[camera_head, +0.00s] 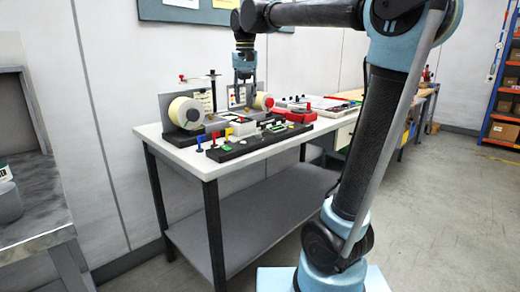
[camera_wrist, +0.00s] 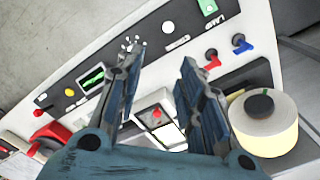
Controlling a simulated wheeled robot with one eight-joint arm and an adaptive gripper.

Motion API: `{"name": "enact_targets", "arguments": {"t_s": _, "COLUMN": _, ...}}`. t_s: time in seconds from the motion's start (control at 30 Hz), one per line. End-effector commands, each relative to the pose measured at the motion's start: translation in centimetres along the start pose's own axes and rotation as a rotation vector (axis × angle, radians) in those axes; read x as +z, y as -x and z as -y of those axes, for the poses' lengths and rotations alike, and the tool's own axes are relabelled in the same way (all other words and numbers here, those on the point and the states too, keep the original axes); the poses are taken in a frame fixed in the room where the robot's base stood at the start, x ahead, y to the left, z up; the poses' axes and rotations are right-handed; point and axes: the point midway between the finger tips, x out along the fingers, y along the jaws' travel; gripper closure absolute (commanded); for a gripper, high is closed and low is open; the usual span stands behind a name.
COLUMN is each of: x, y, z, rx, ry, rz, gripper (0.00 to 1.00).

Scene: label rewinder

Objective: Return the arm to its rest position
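My gripper (camera_head: 244,75) hangs above the white table, pointing down over the label rewinder (camera_head: 240,147). In the wrist view my gripper (camera_wrist: 158,75) has its two fingers apart, with nothing between them. My arm reaches from the right foreground up and across to the table. The rewinder's black front panel carries a small green display, coloured buttons and levers. A cream label roll (camera_head: 186,112) stands at its left end; this roll (camera_wrist: 264,122) also shows at the right of the wrist view. A second, smaller roll (camera_head: 260,101) sits to its right.
The white table (camera_head: 177,155) has a lower grey shelf (camera_head: 250,215). A grey bench (camera_head: 35,240) stands at the left. A thin post (camera_head: 213,90) rises behind the rewinder. Blue and orange shelving (camera_head: 505,90) stands at the far right. The floor (camera_head: 455,200) at the right is clear.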

Motion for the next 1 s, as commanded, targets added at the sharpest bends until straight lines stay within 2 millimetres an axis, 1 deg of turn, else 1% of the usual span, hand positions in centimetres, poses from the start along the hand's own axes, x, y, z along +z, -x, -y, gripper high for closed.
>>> {"name": "enact_targets", "arguments": {"t_s": 0.03, "x": 0.5, "y": -0.3, "z": -0.8, "rx": -0.002, "ry": -0.002, "rz": -0.003, "gripper": 0.65}}
{"name": "enact_targets", "arguments": {"t_s": 0.17, "x": 1.4, "y": -1.4, "z": -2.8, "rx": -0.006, "ry": -0.003, "rz": -0.014, "gripper": 0.65}}
{"name": "enact_targets", "arguments": {"t_s": 0.27, "x": 2.2, "y": -2.6, "z": -4.4, "rx": -0.009, "ry": -0.002, "rz": -0.022, "gripper": 0.65}}
{"name": "enact_targets", "arguments": {"t_s": 0.37, "x": 3.3, "y": -4.3, "z": -6.6, "rx": -0.013, "ry": -0.001, "rz": -0.033, "gripper": 0.65}}
{"name": "enact_targets", "arguments": {"t_s": 0.5, "x": 5.6, "y": -7.7, "z": -10.4, "rx": -0.018, "ry": 0.001, "rz": -0.054, "gripper": 0.65}}
{"name": "enact_targets", "arguments": {"t_s": 0.57, "x": 6.7, "y": -9.3, "z": -11.9, "rx": -0.019, "ry": 0.002, "rz": -0.063, "gripper": 0.65}}
{"name": "enact_targets", "arguments": {"t_s": 0.7, "x": 9.3, "y": -13.3, "z": -15.1, "rx": -0.020, "ry": 0.005, "rz": -0.086, "gripper": 0.65}}
{"name": "enact_targets", "arguments": {"t_s": 0.87, "x": 12.6, "y": -18.2, "z": -18.3, "rx": -0.018, "ry": 0.009, "rz": -0.113, "gripper": 0.65}}
{"name": "enact_targets", "arguments": {"t_s": 0.9, "x": 13.4, "y": -19.4, "z": -19.1, "rx": -0.017, "ry": 0.009, "rz": -0.119, "gripper": 0.65}}
{"name": "enact_targets", "arguments": {"t_s": 0.97, "x": 14.7, "y": -21.4, "z": -20.1, "rx": -0.014, "ry": 0.011, "rz": -0.129, "gripper": 0.65}}
{"name": "enact_targets", "arguments": {"t_s": 1.0, "x": 15.6, "y": -22.8, "z": -20.7, "rx": -0.012, "ry": 0.012, "rz": -0.136, "gripper": 0.65}}
